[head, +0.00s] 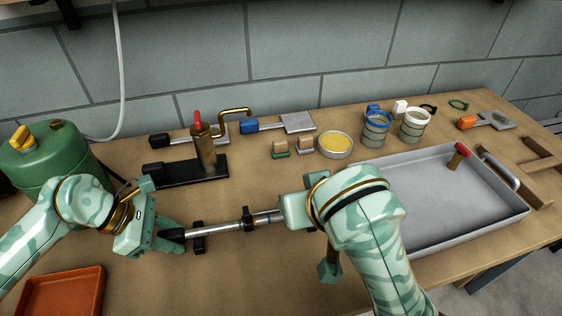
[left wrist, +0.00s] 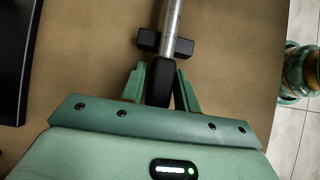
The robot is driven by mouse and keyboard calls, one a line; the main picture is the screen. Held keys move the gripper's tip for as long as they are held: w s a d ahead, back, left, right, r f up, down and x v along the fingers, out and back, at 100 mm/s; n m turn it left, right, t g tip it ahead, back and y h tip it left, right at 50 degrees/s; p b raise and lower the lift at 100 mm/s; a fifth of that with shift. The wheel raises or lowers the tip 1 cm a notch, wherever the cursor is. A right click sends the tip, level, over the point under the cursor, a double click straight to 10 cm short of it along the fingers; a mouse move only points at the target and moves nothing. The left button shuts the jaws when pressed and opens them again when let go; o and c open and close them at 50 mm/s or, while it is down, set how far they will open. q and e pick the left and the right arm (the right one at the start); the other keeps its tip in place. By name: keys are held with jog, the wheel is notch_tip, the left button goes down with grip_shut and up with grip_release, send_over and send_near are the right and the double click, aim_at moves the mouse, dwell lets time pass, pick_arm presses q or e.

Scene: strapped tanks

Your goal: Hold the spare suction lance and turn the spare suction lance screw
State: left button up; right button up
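The suction lance, a silver rod (head: 228,225) with a black grip at its left end, lies across black cradle blocks (head: 199,241) on the bench. My left gripper (head: 176,238) is at the black grip.
A green tank (head: 45,160) stands at the left, above an orange tray (head: 62,292). A black stand (head: 185,172) with a brass cylinder is behind the lance. A grey tray (head: 455,220) fills the right. Cups, a yellow dish (head: 335,146) and tools line the back.

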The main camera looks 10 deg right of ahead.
pick_arm(q)
jog(key=shift+o, duration=1.3)
jog(key=a+r+p, duration=0.2)
jog(key=a+r, duration=0.1)
jog(key=r, duration=0.5)
jog(key=a+r+p, duration=0.2)
jog(key=a+r, duration=0.2)
jog(key=r, duration=0.5)
jog(key=shift+r, duration=0.3)
pick_arm(e)
notch_tip(320, 180, up, 6)
jog(key=shift+s+t, duration=0.3)
jog(key=shift+s, duration=0.1)
pick_arm(q)
jog(key=shift+w+a, duration=0.1)
notch_tip(320, 180, up, 14)
jog(key=s+p, duration=0.1)
jog(key=p, duration=0.9)
jog(key=shift+s+f+t, duration=0.2)
jog(key=shift+s+t, duration=0.1)
jog(key=shift+t, duration=0.1)
pick_arm(e)
notch_tip(320, 180, up, 8)
